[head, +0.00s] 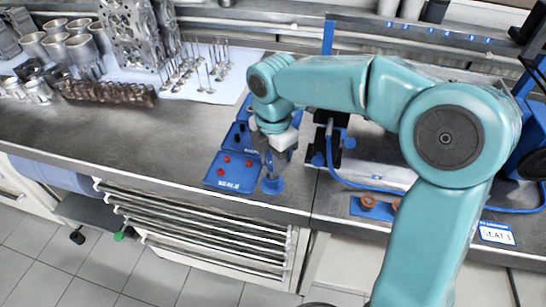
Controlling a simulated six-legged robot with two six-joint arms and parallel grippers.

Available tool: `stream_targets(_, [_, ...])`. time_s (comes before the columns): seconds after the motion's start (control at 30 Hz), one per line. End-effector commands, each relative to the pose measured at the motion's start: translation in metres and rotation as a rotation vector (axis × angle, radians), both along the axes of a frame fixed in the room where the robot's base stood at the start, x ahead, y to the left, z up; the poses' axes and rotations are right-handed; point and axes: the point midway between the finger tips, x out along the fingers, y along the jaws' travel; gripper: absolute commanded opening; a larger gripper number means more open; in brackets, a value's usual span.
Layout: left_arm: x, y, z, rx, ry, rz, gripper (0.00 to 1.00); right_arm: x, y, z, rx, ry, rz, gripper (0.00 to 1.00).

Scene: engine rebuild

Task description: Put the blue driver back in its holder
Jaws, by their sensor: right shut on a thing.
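My right gripper (272,158) points down over the front part of the workbench, just right of the blue tray. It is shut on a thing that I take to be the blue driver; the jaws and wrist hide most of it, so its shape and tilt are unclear. A small round blue piece (272,186) shows directly below the jaws, near the bench's front edge. It looks like the holder's foot, but I cannot tell whether the driver touches it or is in it. My left gripper is not in view.
A blue tray (230,185) with red round parts lies just left of the gripper. Valves (200,75) stand on a white sheet at the back left, near a camshaft (108,92). A blue fixture (330,145) stands close on the right. Bare bench (130,130) lies left of the tray.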

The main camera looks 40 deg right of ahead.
Motion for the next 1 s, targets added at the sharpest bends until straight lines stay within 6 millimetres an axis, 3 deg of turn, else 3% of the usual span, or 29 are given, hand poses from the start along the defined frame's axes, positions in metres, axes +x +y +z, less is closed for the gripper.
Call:
stream_targets(0.5, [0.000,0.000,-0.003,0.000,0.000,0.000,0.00,0.000,0.000,-0.005,0.000,0.000,0.000,0.00])
stream_targets(0.53, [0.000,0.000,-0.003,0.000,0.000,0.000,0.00,0.000,0.000,-0.005,0.000,0.000,0.000,0.38])
stream_targets(0.6, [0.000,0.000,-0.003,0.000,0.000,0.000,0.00,0.000,0.000,-0.005,0.000,0.000,0.000,0.58])
stream_targets(0.87, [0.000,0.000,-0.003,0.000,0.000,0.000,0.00,0.000,0.000,-0.005,0.000,0.001,0.000,0.58])
stream_targets(1.0, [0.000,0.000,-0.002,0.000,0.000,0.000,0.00,0.000,0.000,0.005,0.000,-0.001,0.001,0.58])
